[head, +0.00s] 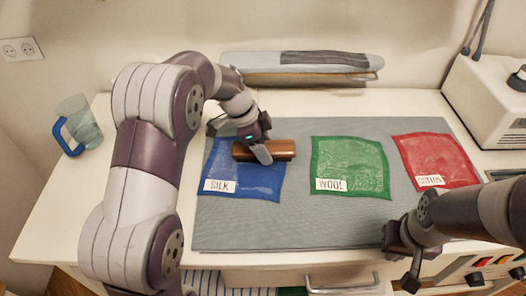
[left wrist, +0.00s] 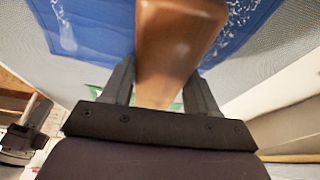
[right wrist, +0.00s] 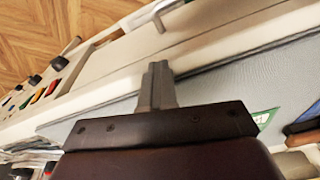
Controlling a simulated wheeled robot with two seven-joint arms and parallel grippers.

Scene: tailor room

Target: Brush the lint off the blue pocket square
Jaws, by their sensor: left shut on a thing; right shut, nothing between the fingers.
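The blue pocket square (head: 262,186) lies flat on the left part of the grey mat, with a white SILK label (head: 218,186) at its lower left. A brown brush (head: 282,151) is over its upper edge; contact cannot be told. My left gripper (head: 260,150) is shut on the brush, which also shows between its fingers in the left wrist view (left wrist: 175,40). White lint specks (left wrist: 240,22) show on the blue cloth there. My right gripper (head: 412,278) is shut and empty near the mat's lower right corner; its closed fingers show in the right wrist view (right wrist: 157,85).
A green WOOL square (head: 350,160) and a red COTTON square (head: 437,155) lie to the right on the grey mat (head: 300,225). A glass pitcher (head: 80,125) stands at left, a padded board (head: 300,64) behind, and a white machine (head: 490,100) at right.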

